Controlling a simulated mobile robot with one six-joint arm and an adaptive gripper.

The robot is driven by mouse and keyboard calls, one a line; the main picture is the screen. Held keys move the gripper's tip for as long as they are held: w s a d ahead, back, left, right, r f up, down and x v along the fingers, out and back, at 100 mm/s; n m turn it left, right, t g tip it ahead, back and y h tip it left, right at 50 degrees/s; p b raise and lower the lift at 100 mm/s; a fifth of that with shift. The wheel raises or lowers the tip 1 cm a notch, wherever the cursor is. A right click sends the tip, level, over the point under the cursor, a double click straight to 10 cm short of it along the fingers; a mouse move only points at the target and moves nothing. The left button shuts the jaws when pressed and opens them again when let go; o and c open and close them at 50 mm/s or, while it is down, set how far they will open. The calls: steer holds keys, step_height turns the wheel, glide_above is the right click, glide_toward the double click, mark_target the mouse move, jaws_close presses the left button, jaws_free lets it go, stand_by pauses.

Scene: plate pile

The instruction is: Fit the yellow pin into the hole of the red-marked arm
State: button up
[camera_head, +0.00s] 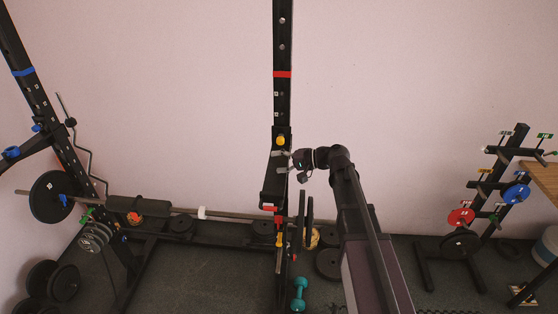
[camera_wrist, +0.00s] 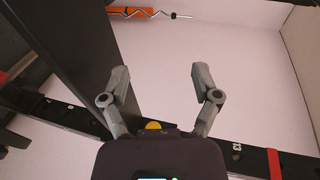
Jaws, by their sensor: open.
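The yellow pin (camera_head: 281,141) shows as a round yellow head on the black middle upright (camera_head: 283,40), near the top of a black arm (camera_head: 273,185) with red marks at its lower end. In the wrist view the yellow head (camera_wrist: 153,126) is partly hidden by my gripper's body. How deep the pin sits, and the hole behind it, cannot be seen. My gripper (camera_head: 283,162) is beside the upright, just below the pin head. In the wrist view its fingers (camera_wrist: 161,72) are spread with nothing between them.
A red band (camera_head: 282,74) circles the upright above the pin. A blue-marked upright (camera_head: 24,72) stands left, a plate tree (camera_head: 485,185) right. A teal dumbbell (camera_head: 299,293) is near the upright's foot. Floor between the uprights is fairly clear.

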steer(key=shift+r+p, duration=1.4)
steer(key=shift+r, duration=0.3)
steer(key=s+d+f+n+g+h, duration=0.1)
steer(key=s+d+f+h, duration=0.65)
steer(key=d, duration=0.35)
steer(key=s+d+f+h, duration=0.65)
steer(key=s+d, duration=0.25)
steer(key=d, duration=0.2)
step_height(320, 180, down, 22)
steer(key=s+b, duration=0.2)
steer(key=b, duration=2)
steer(key=shift+s+d+g+h, duration=0.15)
steer(key=shift+d+g+h, duration=0.05)
steer(key=shift+g+h, duration=0.2)
